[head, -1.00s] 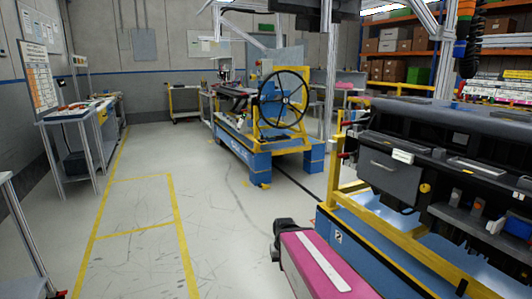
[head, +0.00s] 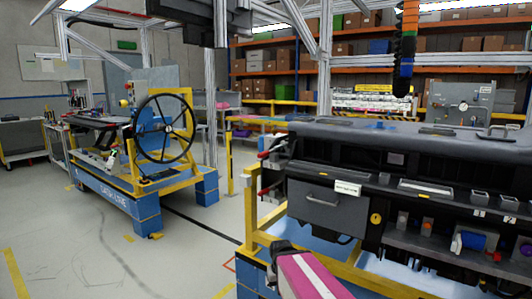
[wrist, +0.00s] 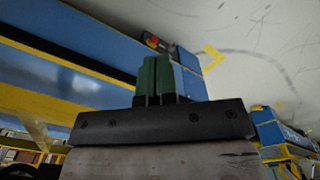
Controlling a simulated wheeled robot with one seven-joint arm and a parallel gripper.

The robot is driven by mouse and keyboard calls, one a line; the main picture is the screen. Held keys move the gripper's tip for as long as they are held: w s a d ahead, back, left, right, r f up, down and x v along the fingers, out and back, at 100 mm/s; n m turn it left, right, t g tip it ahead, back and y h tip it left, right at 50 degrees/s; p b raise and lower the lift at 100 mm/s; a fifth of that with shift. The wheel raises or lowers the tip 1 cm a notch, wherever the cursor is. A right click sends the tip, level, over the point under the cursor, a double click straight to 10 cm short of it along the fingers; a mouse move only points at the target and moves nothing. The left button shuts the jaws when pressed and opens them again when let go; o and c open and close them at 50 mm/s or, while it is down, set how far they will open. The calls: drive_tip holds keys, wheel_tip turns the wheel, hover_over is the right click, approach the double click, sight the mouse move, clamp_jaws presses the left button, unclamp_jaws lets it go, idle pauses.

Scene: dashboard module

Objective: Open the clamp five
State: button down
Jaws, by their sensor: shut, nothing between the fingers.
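The dark dashboard module (head: 400,150) fills the right of the head view, on a yellow and blue stand. Small red-ended parts that look like clamp handles (head: 264,155) stick out at its left end. I cannot tell which one is clamp five. My gripper (wrist: 157,72) shows in the wrist view as two green fingers shut together, with nothing between them. It is low beside a blue and yellow frame (wrist: 65,82), apart from any clamp. In the head view only my magenta and white arm shows, at the bottom centre, below the module's left end.
A blue and yellow cart with a black handwheel (head: 165,128) stands at the left. Grey floor (head: 195,245) lies open between it and the module's stand (head: 250,215). Shelves with boxes (head: 280,82) are at the back. A dark hose (head: 405,50) hangs at the upper right.

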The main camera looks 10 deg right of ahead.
drive_tip(key=c, duration=1.4)
unclamp_jaws()
drive_tip(key=o, duration=0.5)
drive_tip(key=shift+w+r, duration=0.25)
drive_tip(key=shift+w, duration=0.15)
drive_tip(key=n+t+h, duration=1.3)
drive_tip(key=n, duration=0.7)
approach(263, 155)
drive_tip(key=w, duration=0.2)
drive_tip(key=x, duration=1)
drive_tip(key=shift+d+f, duration=0.15)
drive_tip(key=shift+f, duration=0.15)
drive_tip(key=shift+c, duration=0.4)
